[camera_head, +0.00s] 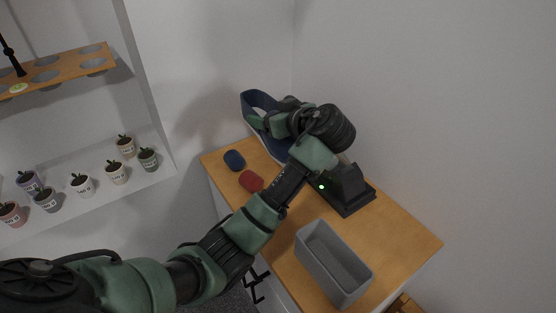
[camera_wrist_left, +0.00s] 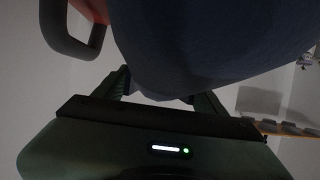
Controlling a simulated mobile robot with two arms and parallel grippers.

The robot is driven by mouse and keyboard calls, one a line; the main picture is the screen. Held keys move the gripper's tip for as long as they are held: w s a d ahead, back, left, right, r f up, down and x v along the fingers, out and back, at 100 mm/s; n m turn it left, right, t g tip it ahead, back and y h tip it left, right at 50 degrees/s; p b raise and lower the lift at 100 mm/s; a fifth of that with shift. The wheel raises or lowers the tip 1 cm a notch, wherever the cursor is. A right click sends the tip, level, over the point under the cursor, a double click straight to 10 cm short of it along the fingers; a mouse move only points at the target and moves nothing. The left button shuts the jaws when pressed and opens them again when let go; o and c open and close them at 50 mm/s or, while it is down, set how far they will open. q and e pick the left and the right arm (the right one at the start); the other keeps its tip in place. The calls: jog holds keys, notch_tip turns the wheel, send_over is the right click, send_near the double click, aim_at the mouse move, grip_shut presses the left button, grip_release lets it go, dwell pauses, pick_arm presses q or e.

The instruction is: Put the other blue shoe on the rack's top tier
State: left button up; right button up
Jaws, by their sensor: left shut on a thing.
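The blue shoe (camera_head: 258,101) is at the back of the wooden cabinet top, near the wall corner, partly hidden by my arm. My left gripper (camera_head: 270,122) is shut on it. In the left wrist view the dark blue shoe (camera_wrist_left: 205,45) fills the top of the picture, between the fingers of my left gripper (camera_wrist_left: 163,88). I cannot tell whether the shoe touches the cabinet top. No shoe rack can be made out for sure. My right gripper is not in view.
The cabinet top (camera_head: 395,240) holds a blue item (camera_head: 234,160), a red item (camera_head: 251,181), a black stand (camera_head: 348,191) and a grey open bin (camera_head: 333,263). Several small potted plants (camera_head: 82,185) stand in a wall niche at left, below a wooden holed shelf (camera_head: 62,70).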

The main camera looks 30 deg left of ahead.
pick_arm(q)
notch_tip(320, 180, down, 13)
jog(key=shift+f+p, duration=0.2)
jog(key=shift+p, duration=0.45)
jog(key=shift+f, duration=0.15)
jog(key=o, duration=1.7)
